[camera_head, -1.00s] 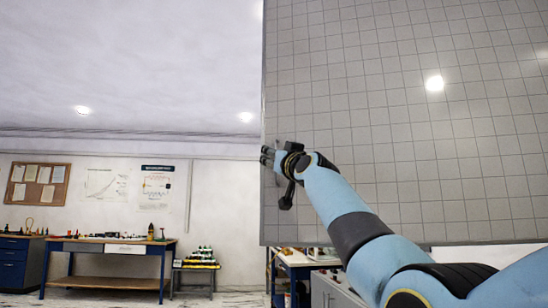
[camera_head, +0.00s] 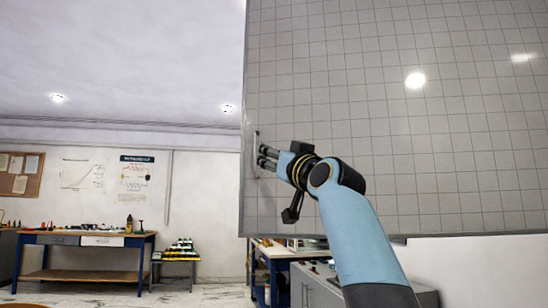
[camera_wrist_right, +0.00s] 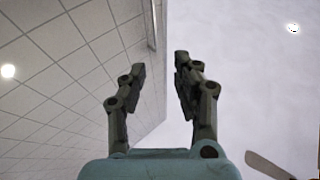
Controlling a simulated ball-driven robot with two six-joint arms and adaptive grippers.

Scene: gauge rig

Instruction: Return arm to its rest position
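My right arm rises from the lower right in the head view. Its right gripper (camera_head: 263,156) points left in front of the large grey gridded panel (camera_head: 400,150), near the panel's left edge. A slim upright handle (camera_head: 256,140) on the panel shows just beyond the fingertips. In the right wrist view my gripper (camera_wrist_right: 160,66) has its two fingers apart with nothing between them. The panel (camera_wrist_right: 60,70) fills the left of that view, and the handle (camera_wrist_right: 152,28) shows beyond the fingers, apart from them. My left gripper is not in view.
A blue workbench (camera_head: 85,239) and a small stand with green and yellow items (camera_head: 180,247) are at the left against the wall. Another blue bench (camera_head: 280,250) and a grey cabinet (camera_head: 320,288) stand below the panel. Open air lies left of the panel.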

